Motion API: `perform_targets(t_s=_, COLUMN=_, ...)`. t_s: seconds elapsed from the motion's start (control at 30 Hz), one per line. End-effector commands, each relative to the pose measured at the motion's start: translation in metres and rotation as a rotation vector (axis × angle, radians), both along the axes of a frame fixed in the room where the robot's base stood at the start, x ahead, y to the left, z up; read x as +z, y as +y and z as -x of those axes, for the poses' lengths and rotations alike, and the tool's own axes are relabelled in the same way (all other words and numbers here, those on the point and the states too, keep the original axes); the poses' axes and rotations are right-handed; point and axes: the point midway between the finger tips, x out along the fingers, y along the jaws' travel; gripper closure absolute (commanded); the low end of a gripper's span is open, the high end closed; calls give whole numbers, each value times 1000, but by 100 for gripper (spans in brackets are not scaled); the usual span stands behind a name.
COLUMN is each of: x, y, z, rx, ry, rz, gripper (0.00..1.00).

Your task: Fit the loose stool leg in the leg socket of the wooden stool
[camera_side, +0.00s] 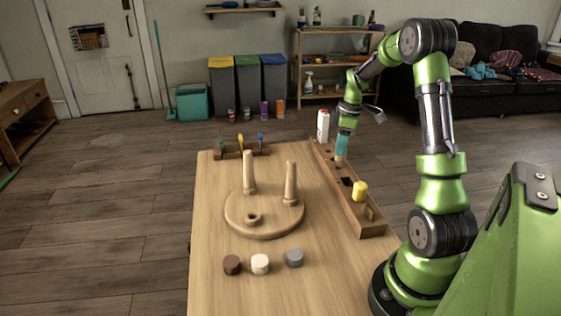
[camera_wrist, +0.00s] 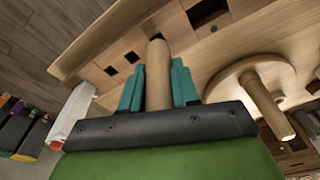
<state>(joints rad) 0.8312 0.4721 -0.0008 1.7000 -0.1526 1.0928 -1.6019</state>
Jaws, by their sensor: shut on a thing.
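The wooden stool (camera_side: 265,228) lies upside down on the table, its round seat flat. Two legs stand up from it, and an empty leg socket (camera_side: 252,218) shows toward the front. My gripper (camera_side: 342,146) is over the far part of the long wooden rack. In the wrist view my gripper's teal fingers (camera_wrist: 158,88) are shut on the loose stool leg (camera_wrist: 157,75), one on each side. Its rounded end points toward the rack; I cannot tell whether it sits in a hole. In the side view the fingers hide most of the leg.
The long rack (camera_side: 378,228) with several holes runs along the table's right side, holding a yellow cylinder (camera_side: 360,190). A tool rack (camera_side: 228,155) stands at the back. Brown (camera_side: 232,265), cream (camera_side: 260,264) and grey (camera_side: 294,257) pieces lie in front. A white bottle (camera_side: 323,125) stands beyond the rack.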

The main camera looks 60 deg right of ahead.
Motion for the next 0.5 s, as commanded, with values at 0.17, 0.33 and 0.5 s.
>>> perform_targets(t_s=0.17, x=39, y=-1, z=-1, rx=0, ry=-3, rz=5, gripper=94)
perform_targets(t_s=0.33, x=64, y=1, z=-2, rx=7, ry=-2, rz=3, gripper=94)
perform_targets(t_s=0.5, x=76, y=28, z=-25, rx=85, ry=-4, rz=5, gripper=94)
